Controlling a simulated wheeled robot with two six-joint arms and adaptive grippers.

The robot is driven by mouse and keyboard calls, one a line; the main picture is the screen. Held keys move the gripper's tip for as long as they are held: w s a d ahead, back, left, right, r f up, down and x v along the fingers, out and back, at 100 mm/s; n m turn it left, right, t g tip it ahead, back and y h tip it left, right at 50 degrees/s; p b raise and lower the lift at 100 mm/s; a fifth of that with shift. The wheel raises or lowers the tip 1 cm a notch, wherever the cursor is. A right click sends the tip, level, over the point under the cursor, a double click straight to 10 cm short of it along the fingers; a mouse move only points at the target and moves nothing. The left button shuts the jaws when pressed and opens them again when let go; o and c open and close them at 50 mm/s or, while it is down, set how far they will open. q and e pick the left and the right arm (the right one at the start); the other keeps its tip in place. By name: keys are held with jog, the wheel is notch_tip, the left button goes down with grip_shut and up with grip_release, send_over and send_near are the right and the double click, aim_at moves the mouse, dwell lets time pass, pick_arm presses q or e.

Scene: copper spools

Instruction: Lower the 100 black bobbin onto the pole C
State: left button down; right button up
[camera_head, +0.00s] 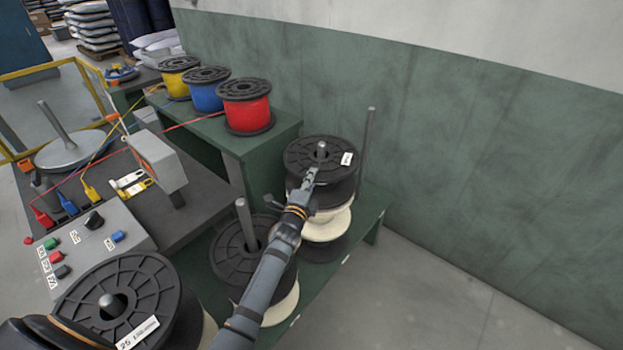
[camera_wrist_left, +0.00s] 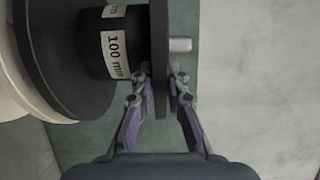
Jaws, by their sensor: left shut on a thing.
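The black bobbin (camera_head: 336,158) with a white label sits around a grey pole (camera_head: 322,147), whose tip sticks out of its centre hole. In the left wrist view the black bobbin (camera_wrist_left: 159,40) shows a "100 mm" label, and the pole tip (camera_wrist_left: 180,44) pokes past its flange. My left gripper (camera_head: 311,177) is shut on the near edge of the top flange; in its wrist view the fingertips (camera_wrist_left: 162,84) pinch that flange from both sides. A cream spool (camera_head: 325,224) is below on the same pole; any gap is unclear. No letter C is readable. My right gripper is not in view.
A bare pole (camera_head: 369,140) stands just right of the black bobbin. Another spool stack (camera_head: 232,262) with a pole is at the lower left. Red (camera_head: 246,112), blue (camera_head: 205,96) and yellow (camera_head: 178,82) spools stand on a green shelf. Floor to the right is clear.

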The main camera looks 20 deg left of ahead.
pick_arm(q)
jog(key=shift+f, duration=0.3)
dwell(0.4)
jog(key=shift+s+f+b, duration=0.15)
jog(key=shift+f+b, duration=0.05)
jog(key=shift+b, duration=0.2)
jog(key=c, duration=1.3)
grip_release()
jog(key=shift+s+d, duration=0.1)
jog(key=shift+f, duration=0.25)
jog(key=s, duration=1.2)
jog(key=shift+d, duration=0.25)
